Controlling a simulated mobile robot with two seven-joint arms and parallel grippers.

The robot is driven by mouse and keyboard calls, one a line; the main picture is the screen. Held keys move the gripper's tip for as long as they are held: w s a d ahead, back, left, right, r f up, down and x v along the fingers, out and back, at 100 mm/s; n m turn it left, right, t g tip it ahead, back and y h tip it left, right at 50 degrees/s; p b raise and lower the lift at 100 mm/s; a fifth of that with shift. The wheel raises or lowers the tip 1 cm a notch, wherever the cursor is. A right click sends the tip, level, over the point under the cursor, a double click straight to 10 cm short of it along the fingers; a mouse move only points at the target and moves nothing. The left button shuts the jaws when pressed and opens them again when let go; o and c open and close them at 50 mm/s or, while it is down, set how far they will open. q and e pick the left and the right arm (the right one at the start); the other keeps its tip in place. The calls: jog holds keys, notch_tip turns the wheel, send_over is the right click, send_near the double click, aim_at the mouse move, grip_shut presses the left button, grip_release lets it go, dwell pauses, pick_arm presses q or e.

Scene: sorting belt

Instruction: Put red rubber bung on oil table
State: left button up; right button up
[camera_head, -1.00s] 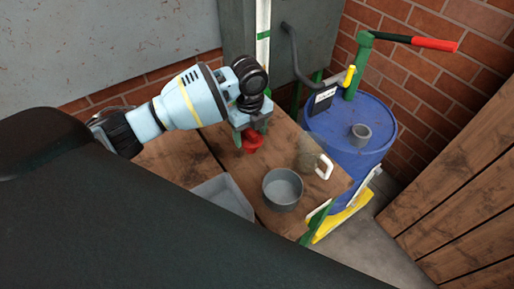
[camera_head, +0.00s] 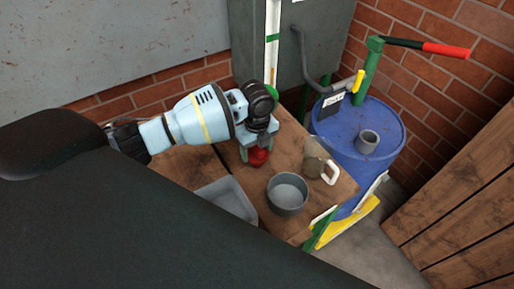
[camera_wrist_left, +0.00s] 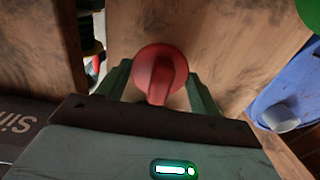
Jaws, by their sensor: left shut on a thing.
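The red rubber bung (camera_head: 259,157) is between the fingers of my left gripper (camera_head: 257,150), which is shut on it. The bung also shows in the left wrist view (camera_wrist_left: 161,72), with a green finger on either side. It is over the wooden oil table (camera_head: 187,168); I cannot tell whether it touches the tabletop. My right gripper is not in view.
A grey round pot (camera_head: 287,194), a clear jug with a white handle (camera_head: 329,173) and a grey tray (camera_head: 229,201) stand on the table. A blue drum (camera_head: 345,140) with a hand pump (camera_head: 371,68) stands behind right.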

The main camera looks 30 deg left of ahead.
pick_arm(q)
jog(key=o, duration=0.9)
jog(key=shift+f, duration=0.15)
jog(key=o, duration=0.4)
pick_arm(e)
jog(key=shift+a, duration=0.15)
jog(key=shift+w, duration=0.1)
pick_arm(q)
jog(key=shift+r+p, duration=0.55)
jog(key=shift+r, duration=5.65)
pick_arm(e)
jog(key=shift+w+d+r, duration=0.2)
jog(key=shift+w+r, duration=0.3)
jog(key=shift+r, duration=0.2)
